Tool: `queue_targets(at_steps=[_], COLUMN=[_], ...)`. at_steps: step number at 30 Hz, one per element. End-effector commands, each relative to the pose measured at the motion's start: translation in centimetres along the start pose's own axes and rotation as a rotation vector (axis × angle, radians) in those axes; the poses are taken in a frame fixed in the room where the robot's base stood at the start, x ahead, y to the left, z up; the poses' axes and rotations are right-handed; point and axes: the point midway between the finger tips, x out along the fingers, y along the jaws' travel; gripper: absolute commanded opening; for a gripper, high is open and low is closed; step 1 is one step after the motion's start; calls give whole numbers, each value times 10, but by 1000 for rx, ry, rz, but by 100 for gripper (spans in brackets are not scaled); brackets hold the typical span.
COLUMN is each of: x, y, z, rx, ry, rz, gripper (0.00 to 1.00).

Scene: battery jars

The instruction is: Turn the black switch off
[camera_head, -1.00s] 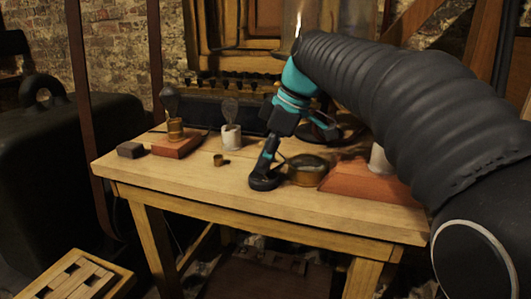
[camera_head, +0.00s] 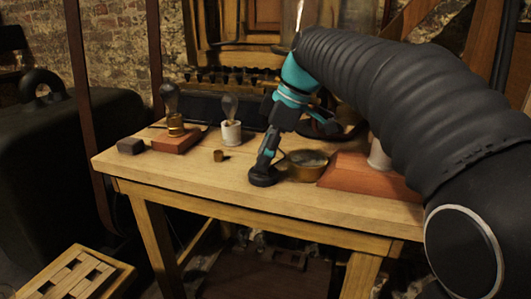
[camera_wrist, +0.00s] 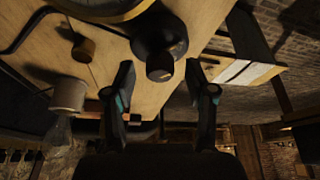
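The black switch (camera_head: 263,178) sits near the front edge of the wooden bench, a round black base with a raised knob. In the wrist view the switch (camera_wrist: 160,38) shows its knob close ahead, in line with the gap between the fingers. My gripper (camera_head: 266,164) is just above the switch in the head view. In the wrist view my gripper (camera_wrist: 160,66) is open, one finger on each side of the knob with gaps visible. I cannot tell whether a finger touches the base.
A brass dish (camera_head: 306,168) stands just right of the switch, and a red wooden block (camera_head: 360,176) is beyond it. A small brass cup (camera_head: 219,156), a bulb in a white holder (camera_head: 231,133) and a bulb on a red base (camera_head: 174,143) stand left. The bench front (camera_head: 190,185) is clear.

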Motion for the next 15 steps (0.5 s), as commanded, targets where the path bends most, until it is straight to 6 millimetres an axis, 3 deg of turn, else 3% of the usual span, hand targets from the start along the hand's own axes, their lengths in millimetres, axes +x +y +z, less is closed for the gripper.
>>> queue_targets(at_steps=[8,15], x=[-9,-50], y=[1,2], z=[0,0], rx=[0,1], ry=[1,2], rz=[3,5], gripper=[55,55])
